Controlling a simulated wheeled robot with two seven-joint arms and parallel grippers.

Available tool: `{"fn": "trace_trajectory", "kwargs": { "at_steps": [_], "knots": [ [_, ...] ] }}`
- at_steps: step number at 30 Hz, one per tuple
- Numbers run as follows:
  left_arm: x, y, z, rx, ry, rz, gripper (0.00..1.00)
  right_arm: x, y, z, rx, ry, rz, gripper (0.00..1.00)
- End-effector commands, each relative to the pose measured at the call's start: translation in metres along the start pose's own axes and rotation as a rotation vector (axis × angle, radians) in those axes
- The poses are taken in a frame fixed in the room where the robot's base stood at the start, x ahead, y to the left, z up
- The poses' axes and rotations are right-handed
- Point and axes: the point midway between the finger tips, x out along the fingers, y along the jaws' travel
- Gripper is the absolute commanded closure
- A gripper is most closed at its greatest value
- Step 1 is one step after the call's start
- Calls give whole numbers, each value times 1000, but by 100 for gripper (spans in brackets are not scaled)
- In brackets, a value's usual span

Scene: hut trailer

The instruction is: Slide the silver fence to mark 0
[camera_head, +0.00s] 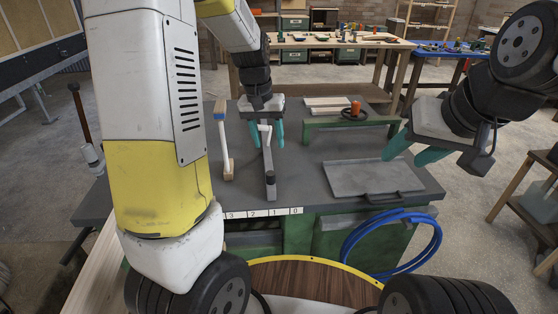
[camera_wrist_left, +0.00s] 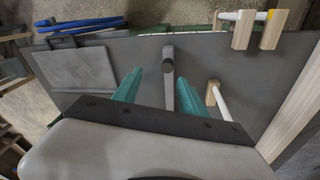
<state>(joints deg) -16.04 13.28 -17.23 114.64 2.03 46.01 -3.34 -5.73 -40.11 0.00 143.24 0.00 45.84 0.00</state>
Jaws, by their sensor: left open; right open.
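The silver fence (camera_head: 269,165) is a narrow grey bar on the dark table top, running from under my left gripper toward the front edge. Its near end stands by mark 1 on the white number strip (camera_head: 262,213), to the left of mark 0. My left gripper (camera_head: 266,140) is open, its teal fingers on either side of the fence's far part. In the left wrist view the fence (camera_wrist_left: 169,75) shows between the two open fingers (camera_wrist_left: 158,85); contact cannot be told. My right gripper (camera_head: 414,152) is open and empty above the table's right side.
A flat grey tray-like plate (camera_head: 360,178) lies right of the fence. A white rod with wooden blocks (camera_head: 225,145) lies to its left. A green rail with an orange item (camera_head: 354,112) is at the back. A blue hose (camera_head: 400,240) hangs at the front right.

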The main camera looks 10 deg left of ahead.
Motion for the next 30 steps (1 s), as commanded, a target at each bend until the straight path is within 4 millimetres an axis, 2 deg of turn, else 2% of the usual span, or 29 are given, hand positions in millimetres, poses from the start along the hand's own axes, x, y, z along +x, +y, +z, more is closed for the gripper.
{"fn": "trace_trajectory", "kwargs": {
  "at_steps": [1,6,12,17,24,30],
  "knots": [
    [21,-2,-9,4,-33,-24,51,0,0,0,0,0,0,53],
    [66,-11,-28,13,-95,-85,51,0,0,0,0,0,0,53],
    [88,-16,-34,17,-120,-113,51,0,0,0,0,0,0,53],
    [106,-18,-32,18,-123,-114,51,0,0,0,0,0,0,53],
    [144,-23,-27,18,-123,-114,51,0,0,0,0,0,0,53],
    [160,-24,-26,18,-120,-113,51,0,0,0,0,0,0,53]
  ]
}}
